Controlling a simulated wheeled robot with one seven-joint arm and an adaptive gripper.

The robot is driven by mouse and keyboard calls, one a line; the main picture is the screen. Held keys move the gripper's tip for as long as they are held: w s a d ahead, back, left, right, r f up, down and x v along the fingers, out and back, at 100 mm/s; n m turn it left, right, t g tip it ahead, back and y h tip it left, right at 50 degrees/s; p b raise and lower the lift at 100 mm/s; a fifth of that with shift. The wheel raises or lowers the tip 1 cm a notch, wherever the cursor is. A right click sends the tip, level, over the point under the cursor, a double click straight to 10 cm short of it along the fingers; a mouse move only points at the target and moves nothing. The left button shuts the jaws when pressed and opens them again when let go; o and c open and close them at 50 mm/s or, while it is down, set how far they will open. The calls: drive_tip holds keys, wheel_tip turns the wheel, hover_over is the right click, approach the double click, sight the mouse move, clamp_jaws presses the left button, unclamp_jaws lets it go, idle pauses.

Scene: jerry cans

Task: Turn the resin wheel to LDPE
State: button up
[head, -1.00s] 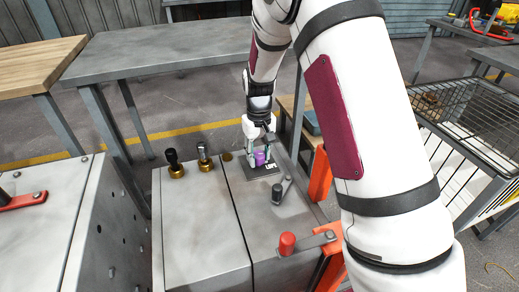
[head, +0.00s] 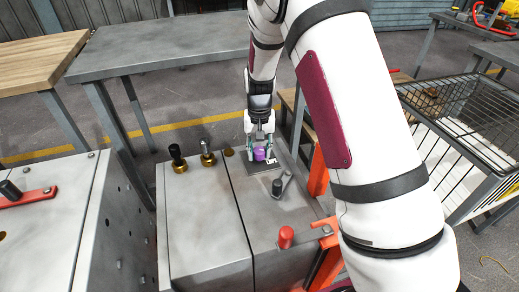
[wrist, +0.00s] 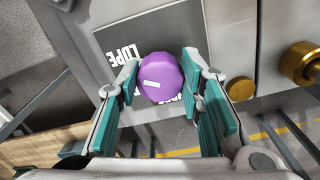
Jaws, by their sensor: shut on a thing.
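The resin wheel is a small purple many-sided knob (wrist: 161,78) with a short white mark left of its middle. It sits on a dark plate (wrist: 165,36) with white lettering. One label (wrist: 126,54), which seems to read LDPE, lies up and left of the knob in the wrist view; other lettering below is mostly hidden. My gripper (wrist: 161,86) is shut on the knob, a teal-padded finger on each side. In the head view, the knob (head: 260,154) shows between the fingers of my gripper (head: 262,151) on the grey machine top. I cannot tell which label the mark meets.
A black-handled lever (head: 278,186) and a red-knobbed lever (head: 287,236) stand nearer on the machine top. Two brass-based black knobs (head: 177,159) (head: 207,153) stand to the left. A wire basket (head: 468,110) is at right.

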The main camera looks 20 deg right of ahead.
sight(259, 150)
drive_tip(key=o, duration=1.2)
drive_tip(key=shift+c, duration=0.2)
wheel_tip(259, 150, up, 12)
